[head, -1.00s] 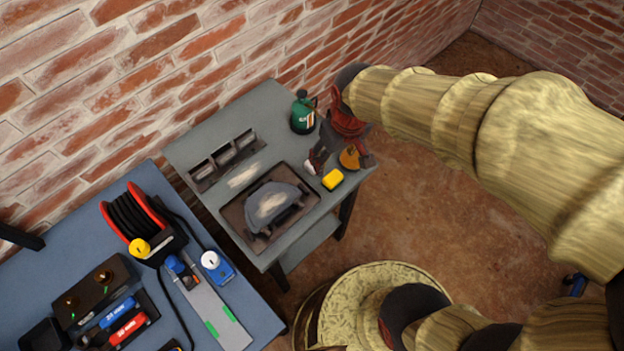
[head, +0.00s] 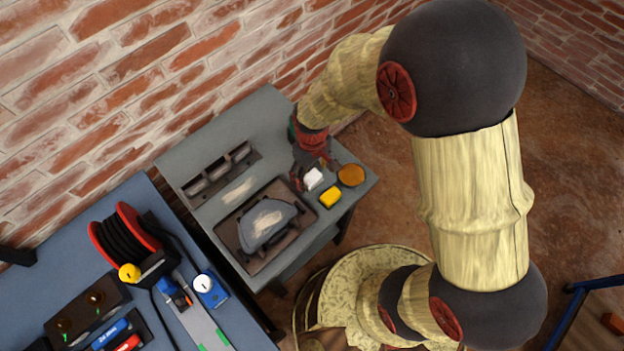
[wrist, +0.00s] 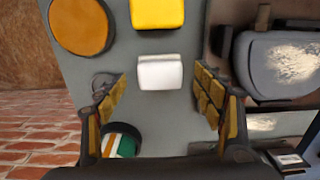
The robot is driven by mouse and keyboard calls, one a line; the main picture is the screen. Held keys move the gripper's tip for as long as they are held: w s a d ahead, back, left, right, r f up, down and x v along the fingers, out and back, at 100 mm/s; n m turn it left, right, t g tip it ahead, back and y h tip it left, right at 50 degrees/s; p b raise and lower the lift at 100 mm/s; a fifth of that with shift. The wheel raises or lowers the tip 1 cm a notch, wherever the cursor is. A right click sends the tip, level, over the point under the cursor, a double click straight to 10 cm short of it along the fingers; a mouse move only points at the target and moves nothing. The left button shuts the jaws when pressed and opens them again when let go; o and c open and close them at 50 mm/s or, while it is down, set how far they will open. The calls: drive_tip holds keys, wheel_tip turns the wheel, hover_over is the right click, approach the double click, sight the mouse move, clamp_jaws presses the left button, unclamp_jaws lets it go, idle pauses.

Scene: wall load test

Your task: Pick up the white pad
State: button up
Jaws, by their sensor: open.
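The white pad (head: 313,178) lies on the grey side table (head: 212,138), just behind a yellow pad (head: 330,197) and left of a round orange-brown pad (head: 351,175). In the wrist view the white pad (wrist: 160,72) lies ahead of and between the open fingers of my gripper (wrist: 160,95), with nothing held. The yellow pad (wrist: 157,12) is beyond it, and the round pad (wrist: 80,25) is at upper left. In the head view my gripper (head: 312,168) is at the white pad; whether it touches the table cannot be told.
A dark tray (head: 227,229) holds a grey rounded block (head: 266,222). A slotted rack (head: 218,172) is by the brick wall. A blue bench (head: 60,275) with a cable reel (head: 125,235) is at left.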

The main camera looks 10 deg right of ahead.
wheel_tip(320, 180, down, 3)
drive_tip(key=shift+r, duration=0.15)
drive_tip(key=c, duration=1.1)
drive_tip(key=shift+c, duration=0.7)
drive_tip(key=shift+r, duration=0.1)
